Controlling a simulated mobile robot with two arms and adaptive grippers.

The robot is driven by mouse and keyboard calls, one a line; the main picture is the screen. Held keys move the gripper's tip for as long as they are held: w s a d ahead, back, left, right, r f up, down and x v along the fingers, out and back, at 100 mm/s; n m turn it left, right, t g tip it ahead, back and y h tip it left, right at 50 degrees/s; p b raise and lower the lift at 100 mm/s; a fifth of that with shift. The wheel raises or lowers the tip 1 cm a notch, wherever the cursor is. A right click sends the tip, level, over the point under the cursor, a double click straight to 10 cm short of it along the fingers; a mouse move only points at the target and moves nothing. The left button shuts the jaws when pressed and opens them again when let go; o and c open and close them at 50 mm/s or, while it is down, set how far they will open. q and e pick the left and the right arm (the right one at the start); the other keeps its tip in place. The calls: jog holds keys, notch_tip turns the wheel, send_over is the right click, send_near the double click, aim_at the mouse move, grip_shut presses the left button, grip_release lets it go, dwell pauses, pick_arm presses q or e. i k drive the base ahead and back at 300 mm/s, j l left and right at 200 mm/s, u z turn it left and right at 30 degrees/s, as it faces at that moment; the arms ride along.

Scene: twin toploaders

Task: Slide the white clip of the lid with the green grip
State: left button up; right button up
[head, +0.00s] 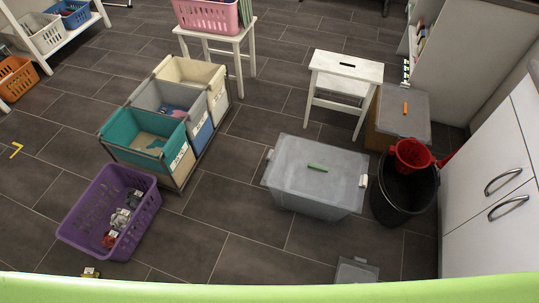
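A lidded grey translucent tub (312,203) stands on the floor right of centre. Its lid (300,155) lies on top and has a green grip (317,167) in the middle. A white clip (363,181) shows at the lid's right edge. A smaller pale piece, perhaps another clip, shows at its left edge (269,155). Whether the clip is latched is too small to tell. Neither of my grippers is in view.
A second lid (418,122) with an orange grip (405,108) is behind, near a white stool (346,68). A black bin (403,190) with a red bucket (412,154) stands close right of the tub. A purple basket (75,228) is left. Floor before the tub is mostly clear.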

aim_at(363, 180)
jog(key=z, duration=1.05)
jog(key=i+j+z, duration=0.15)
jog(key=j, duration=0.25)
jog(key=i+j+z, duration=0.2)
jog(key=j, duration=0.2)
jog(key=k, duration=0.1)
